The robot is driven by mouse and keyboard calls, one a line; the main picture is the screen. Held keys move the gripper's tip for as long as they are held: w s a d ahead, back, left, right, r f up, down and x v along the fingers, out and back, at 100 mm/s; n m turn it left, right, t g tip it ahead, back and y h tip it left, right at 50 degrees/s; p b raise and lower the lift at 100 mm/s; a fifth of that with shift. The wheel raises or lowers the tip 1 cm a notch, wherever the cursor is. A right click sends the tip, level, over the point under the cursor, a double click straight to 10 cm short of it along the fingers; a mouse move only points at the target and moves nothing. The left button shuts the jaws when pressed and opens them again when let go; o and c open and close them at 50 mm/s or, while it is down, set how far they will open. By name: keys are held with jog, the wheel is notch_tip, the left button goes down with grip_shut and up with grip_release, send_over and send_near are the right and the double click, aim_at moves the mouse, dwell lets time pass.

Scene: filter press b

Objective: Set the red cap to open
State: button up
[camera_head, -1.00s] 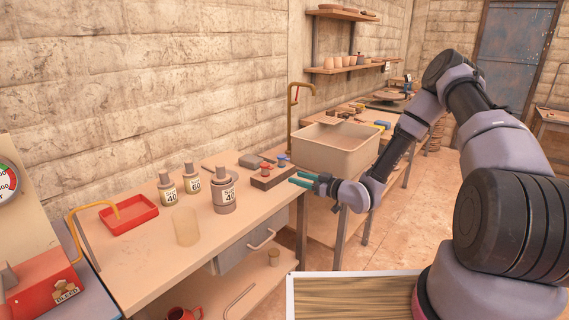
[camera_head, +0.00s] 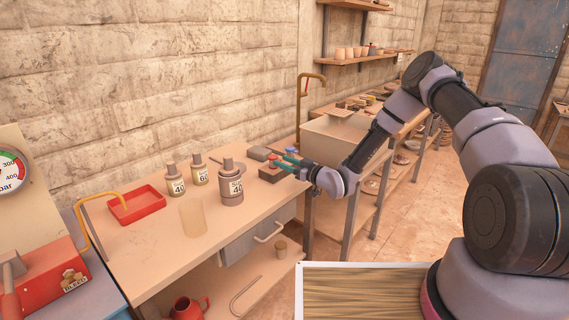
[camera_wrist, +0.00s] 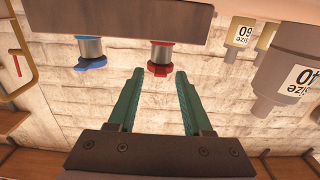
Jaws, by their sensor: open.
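The red cap (camera_head: 273,159) sits on a dark block (camera_head: 269,175) on the workbench. In the wrist view, which looks upside down, the red cap (camera_wrist: 160,58) has a silvery stem joining it to the block (camera_wrist: 115,20). A blue cap (camera_head: 290,150) stands beside it on the same block; it also shows in the wrist view (camera_wrist: 90,60), left of the red one. My gripper (camera_head: 284,162) has green fingers and is open and empty. In the wrist view the red cap lies between and just beyond the fingertips (camera_wrist: 158,72); they do not appear to touch it.
A clear beaker (camera_head: 192,217) and a red tray (camera_head: 137,204) are further left. A large basin (camera_head: 345,140) stands to the right. A flat grey piece (camera_head: 261,153) lies behind the block.

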jog(key=shift+c, duration=0.3)
grip_shut()
